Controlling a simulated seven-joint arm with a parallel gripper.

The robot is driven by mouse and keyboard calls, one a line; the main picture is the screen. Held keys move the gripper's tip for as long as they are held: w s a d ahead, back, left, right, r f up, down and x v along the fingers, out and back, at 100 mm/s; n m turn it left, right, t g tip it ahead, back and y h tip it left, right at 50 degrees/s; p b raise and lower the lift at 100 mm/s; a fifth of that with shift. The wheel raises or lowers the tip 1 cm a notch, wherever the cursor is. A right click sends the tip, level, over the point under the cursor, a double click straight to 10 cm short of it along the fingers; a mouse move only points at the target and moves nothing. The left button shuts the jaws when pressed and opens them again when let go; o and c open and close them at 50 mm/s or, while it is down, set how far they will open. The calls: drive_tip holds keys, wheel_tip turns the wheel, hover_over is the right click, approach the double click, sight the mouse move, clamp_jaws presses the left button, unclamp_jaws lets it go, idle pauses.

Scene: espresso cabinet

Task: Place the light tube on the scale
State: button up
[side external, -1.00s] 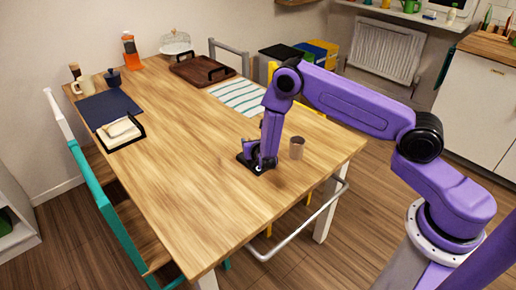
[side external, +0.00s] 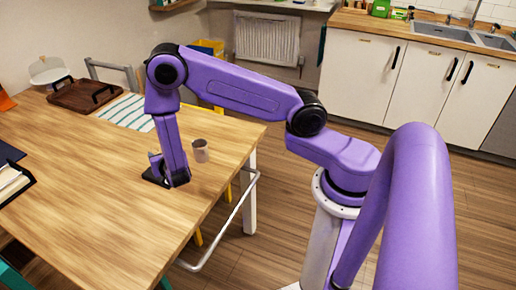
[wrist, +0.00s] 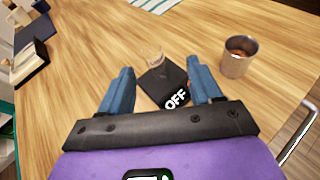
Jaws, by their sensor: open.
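A small pale, see-through tube (wrist: 152,58) stands upright at the far left part of the black scale (wrist: 163,85) in the wrist view. It seems to rest on the scale, though its base is hard to make out. The scale shows the word OFF. My gripper (wrist: 162,78) is open, with its two blue fingers apart on either side of the scale and nothing held between them. In the side view, my gripper (side external: 170,180) is low at the scale (side external: 153,178) and hides much of it. A small light shape beside it may be the tube.
A metal cup (wrist: 240,56) with brown contents stands just right of the gripper, also in the side view (side external: 200,150). A striped cloth (side external: 128,112) and a brown tray (side external: 82,95) lie farther back.

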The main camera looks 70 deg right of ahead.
drive_tip(key=s+d+r+m+g+h, duration=0.15)
drive_tip(key=s+r+m+g, duration=0.35)
drive_tip(key=s+r+m, duration=0.5)
drive_tip(key=s+a+r+m+g+y, duration=0.1)
drive_tip(key=s+r+m+g+y, duration=0.1)
drive_tip(key=s, duration=0.6)
drive_tip(key=s+a+r+m+g+y, duration=0.1)
drive_tip(key=s+y, duration=0.3)
drive_tip(key=s, duration=0.5)
drive_tip(key=s+a+r+m+g+y, duration=0.2)
drive_tip(key=s+r+g+y, duration=0.1)
drive_tip(key=s, duration=0.6)
drive_tip(key=shift+r+m+y, duration=0.35)
drive_tip(key=shift+m, duration=0.05)
